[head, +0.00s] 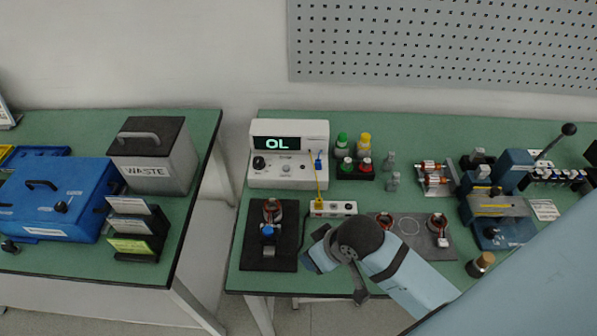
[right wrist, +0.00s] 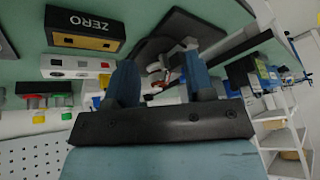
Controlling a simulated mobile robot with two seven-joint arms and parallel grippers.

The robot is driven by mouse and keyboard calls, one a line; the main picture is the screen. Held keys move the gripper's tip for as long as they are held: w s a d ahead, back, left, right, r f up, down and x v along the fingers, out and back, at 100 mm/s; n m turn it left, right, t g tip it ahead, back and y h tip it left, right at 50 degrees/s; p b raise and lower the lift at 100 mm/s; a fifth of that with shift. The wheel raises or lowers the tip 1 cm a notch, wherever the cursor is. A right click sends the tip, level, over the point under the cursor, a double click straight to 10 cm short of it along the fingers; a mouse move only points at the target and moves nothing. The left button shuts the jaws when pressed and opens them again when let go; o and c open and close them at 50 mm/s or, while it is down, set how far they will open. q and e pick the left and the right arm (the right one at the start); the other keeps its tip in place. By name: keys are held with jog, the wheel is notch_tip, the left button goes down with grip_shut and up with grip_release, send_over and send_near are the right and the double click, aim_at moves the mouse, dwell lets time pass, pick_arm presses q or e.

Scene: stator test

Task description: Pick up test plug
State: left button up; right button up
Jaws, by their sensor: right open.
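A yellow plug (head: 319,204) on a yellow lead stands at the small white socket block (head: 342,208) in front of the tester; I take it as the test plug. The tester (head: 262,176) shows "OL" and has a blue connector (head: 318,161) on its front. My right gripper (head: 322,252) is below the socket block in the head view, apart from the plug. In the right wrist view its two blue fingers (right wrist: 160,75) are spread with nothing clearly held between them. The block marked ZERO (right wrist: 85,30) shows at upper left there. My left gripper is out of view.
A copper-wound stator (head: 272,208) and a blue-topped part (head: 268,230) sit on a black mat (head: 256,252) left of my gripper.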

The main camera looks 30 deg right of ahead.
jog(key=w+a+g, duration=0.1)
jog(key=w+g, duration=0.1)
jog(key=w, duration=0.5)
notch_tip(320, 180, up, 10)
jog(key=r+m+g+h, duration=0.1)
jog(key=m+g+h, duration=0.15)
jog(key=m, duration=0.55)
send_over(318, 160)
jog(key=shift+m, duration=0.3)
jog(key=f, duration=0.5)
jog(key=d+f, duration=0.1)
jog(key=f, duration=0.2)
jog(key=shift+s+f, duration=0.1)
jog(key=shift+f, duration=0.25)
jog(key=shift+a+f, duration=0.2)
jog(key=shift+f, duration=1.15)
jog(key=shift+a+f, duration=0.2)
jog(key=shift+f, duration=1.15)
grip_shut()
